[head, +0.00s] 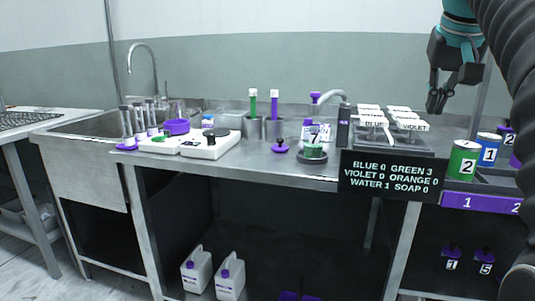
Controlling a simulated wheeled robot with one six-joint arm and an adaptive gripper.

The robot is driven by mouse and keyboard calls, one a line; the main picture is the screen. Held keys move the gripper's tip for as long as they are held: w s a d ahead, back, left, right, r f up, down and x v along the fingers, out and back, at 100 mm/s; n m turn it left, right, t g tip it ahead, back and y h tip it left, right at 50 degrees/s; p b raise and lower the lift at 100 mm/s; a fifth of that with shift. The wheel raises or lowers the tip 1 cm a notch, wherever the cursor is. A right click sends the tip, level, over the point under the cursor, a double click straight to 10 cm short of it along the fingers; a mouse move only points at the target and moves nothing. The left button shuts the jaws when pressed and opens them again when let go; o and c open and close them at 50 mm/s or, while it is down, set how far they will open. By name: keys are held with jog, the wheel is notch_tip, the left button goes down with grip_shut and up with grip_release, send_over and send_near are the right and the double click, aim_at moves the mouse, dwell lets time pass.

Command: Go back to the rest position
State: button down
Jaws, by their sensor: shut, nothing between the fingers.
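My gripper (439,102) hangs at the upper right of the head view, dark with a teal wrist above it. Its fingers are together and hold nothing. It is in the air above the right part of the steel workbench (270,169), near the white labelled blocks (412,124). It touches nothing that I can see.
A green can (463,160) and a blue can (489,149) stand at the right. A black sign (390,175) hangs at the bench front. A sink (95,122) is left.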

jog(key=s+a+f, duration=0.1)
jog(key=a+f, duration=0.2)
jog(key=f, duration=1.3)
jog(key=s+a+f+n, duration=0.1)
jog(key=s+a+f, duration=0.4)
jog(key=s+f, duration=0.3)
jog(key=s+a+f+n+y, duration=0.1)
jog(key=s+a+f+n, duration=0.1)
jog(key=s+a+f, duration=0.4)
jog(key=shift+s+f+y, duration=0.3)
jog(key=shift+s+f, duration=1.25)
jog(key=shift+f, duration=1.15)
